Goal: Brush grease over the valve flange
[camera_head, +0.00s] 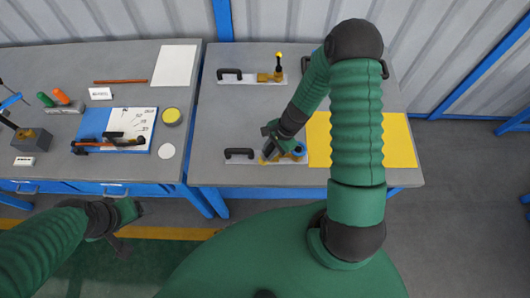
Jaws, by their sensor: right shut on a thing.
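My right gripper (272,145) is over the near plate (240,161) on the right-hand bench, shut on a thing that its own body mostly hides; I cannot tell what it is. Brass-coloured metal and a blue round part (298,151) show close around it. A black handle (240,153) sits on the plate's left end. A second plate behind carries a brass valve (270,77) with a yellow-topped stem. A round tin with a yellow top (172,115) stands on the left bench. My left gripper (123,228) hangs low in front of that bench, away from everything; its jaws are unclear.
A yellow sheet (398,142) lies right of the near plate, partly behind my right arm. The left bench holds a blue-and-white booklet (90,118) with dark tools on it, a white disc (166,151), a white sheet (175,65) and a grey block (38,142). Bare bench lies between the two plates.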

